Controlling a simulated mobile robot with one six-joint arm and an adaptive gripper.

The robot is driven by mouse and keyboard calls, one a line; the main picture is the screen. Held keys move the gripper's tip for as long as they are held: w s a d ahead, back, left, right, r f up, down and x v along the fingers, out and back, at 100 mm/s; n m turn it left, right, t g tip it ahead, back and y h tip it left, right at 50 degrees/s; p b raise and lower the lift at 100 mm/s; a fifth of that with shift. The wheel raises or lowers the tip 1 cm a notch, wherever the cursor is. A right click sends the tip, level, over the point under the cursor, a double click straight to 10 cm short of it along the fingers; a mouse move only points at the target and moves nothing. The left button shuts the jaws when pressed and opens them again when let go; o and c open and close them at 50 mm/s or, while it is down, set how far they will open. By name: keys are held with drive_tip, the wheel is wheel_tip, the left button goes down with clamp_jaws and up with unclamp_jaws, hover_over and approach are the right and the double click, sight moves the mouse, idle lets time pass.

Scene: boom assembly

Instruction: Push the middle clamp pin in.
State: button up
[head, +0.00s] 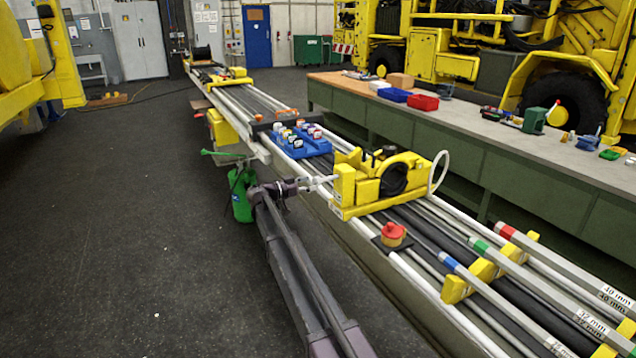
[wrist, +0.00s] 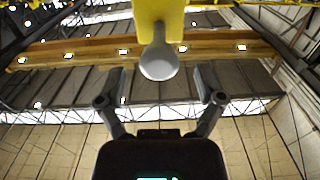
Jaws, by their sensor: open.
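The yellow clamp (head: 370,188) sits across the boom's tubes in the middle of the head view, with a dark round opening on its right. In the wrist view, a grey pin (wrist: 158,62) with a rounded end sticks out of a yellow block (wrist: 158,14). My gripper (wrist: 160,88) is open and empty, with one finger on each side of the pin's end and visible gaps to it. In the head view my gripper (head: 318,182) is at the clamp's left side, where small pale parts overlap, so contact is unclear.
A blue tray (head: 300,145) with several small items lies on the boom behind the clamp. A red knob (head: 393,232) stands in front of it, and a pale ring (head: 438,172) rises at its right. A green canister (head: 241,195) is left of the boom. The left floor is mostly clear.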

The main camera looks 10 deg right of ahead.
sight(333, 177)
drive_tip(key=shift+x, duration=1.4)
clamp_jaws()
drive_tip(key=shift+a, duration=0.1)
